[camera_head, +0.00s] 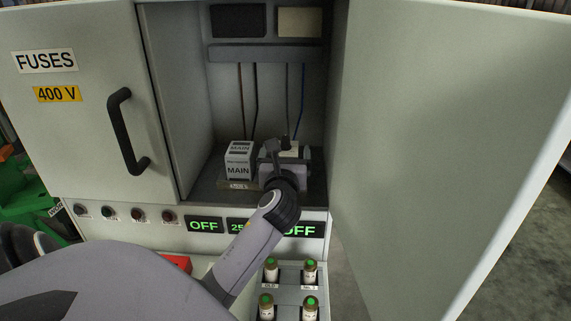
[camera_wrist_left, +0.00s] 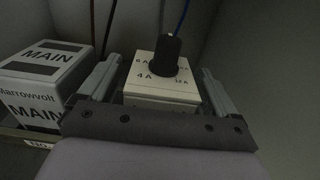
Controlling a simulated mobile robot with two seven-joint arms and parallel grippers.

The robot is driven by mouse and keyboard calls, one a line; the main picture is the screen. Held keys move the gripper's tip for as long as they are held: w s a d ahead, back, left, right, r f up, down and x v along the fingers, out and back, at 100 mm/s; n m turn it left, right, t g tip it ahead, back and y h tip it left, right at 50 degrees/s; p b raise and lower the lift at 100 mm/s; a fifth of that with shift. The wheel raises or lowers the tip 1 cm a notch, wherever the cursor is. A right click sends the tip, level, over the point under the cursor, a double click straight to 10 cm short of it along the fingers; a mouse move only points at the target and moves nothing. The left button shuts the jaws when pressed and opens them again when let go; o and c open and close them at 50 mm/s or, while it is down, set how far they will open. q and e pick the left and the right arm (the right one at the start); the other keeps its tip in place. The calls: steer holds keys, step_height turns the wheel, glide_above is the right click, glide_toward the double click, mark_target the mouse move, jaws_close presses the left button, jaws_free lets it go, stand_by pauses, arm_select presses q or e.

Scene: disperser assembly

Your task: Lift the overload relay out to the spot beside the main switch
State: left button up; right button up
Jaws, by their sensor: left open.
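The overload relay is a cream block (camera_wrist_left: 160,92) with a black knob and amp markings on top. In the head view only a bit of the relay (camera_head: 291,148) shows behind my gripper. My left gripper (camera_head: 285,152) is inside the cabinet at the relay. In the left wrist view my left gripper (camera_wrist_left: 160,68) is open, one finger on each side of the relay, with a narrow gap at each side. The main switch, a white block marked MAIN (camera_head: 239,166), stands just left of it; it also shows in the wrist view (camera_wrist_left: 36,82). My right gripper is not in view.
The cabinet's left door (camera_head: 80,90) and right door (camera_head: 440,130) flank the opening. Thin wires (camera_head: 254,100) hang behind the blocks. Green OFF displays (camera_head: 204,225) line the front below the shelf. A rack of fuses (camera_head: 290,291) sits in front.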

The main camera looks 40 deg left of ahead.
arm_select(q)
steer(key=shift+r, duration=0.1)
steer(key=c, duration=1.3)
